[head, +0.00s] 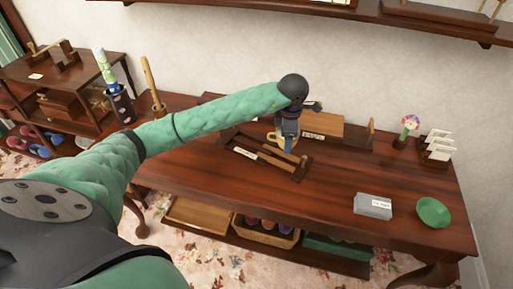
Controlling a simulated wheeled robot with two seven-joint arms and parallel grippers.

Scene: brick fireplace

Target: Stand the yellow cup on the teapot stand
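My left gripper (288,145) comes down from the end of my green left arm over the middle of the table. A small yellow thing, apparently the yellow cup (271,138), shows right at the gripper and is partly hidden behind it. I cannot tell whether the fingers are closed on it. Just below lies a low dark wooden frame with slats and a white label (262,160), possibly the teapot stand. The gripper's tip is over or just behind its right part; whether the cup touches it is unclear. My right gripper is out of view.
Behind the gripper stands a light wooden box (322,125) with a label. The right half of the tabletop (350,175) is mostly clear.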

